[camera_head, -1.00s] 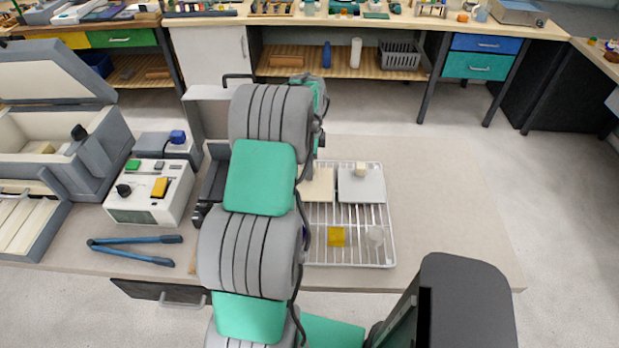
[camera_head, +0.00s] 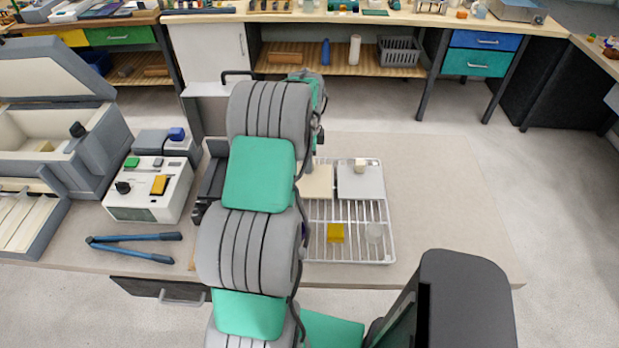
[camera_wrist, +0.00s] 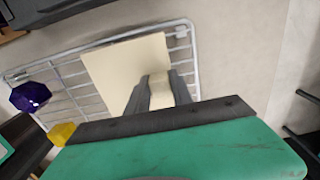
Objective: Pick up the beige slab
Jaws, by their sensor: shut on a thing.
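The beige slab (camera_head: 318,182) is at the left rear part of a white wire rack (camera_head: 392,232), partly hidden behind my arm in the head view. In the wrist view the slab (camera_wrist: 112,72) is a flat pale square over the rack's wires. My gripper (camera_wrist: 157,84) has its two fingers on either side of a small pale block at the slab's edge, which looks like its knob, and is shut on it. I cannot tell whether the slab touches the wires. The fingers are hidden in the head view.
A grey-white slab (camera_head: 361,183) with a knob lies right of the beige one. A yellow cube (camera_head: 336,233) and a clear piece (camera_head: 374,233) sit at the rack's front. A purple faceted piece (camera_wrist: 30,96) shows in the wrist view. Table right of the rack is clear.

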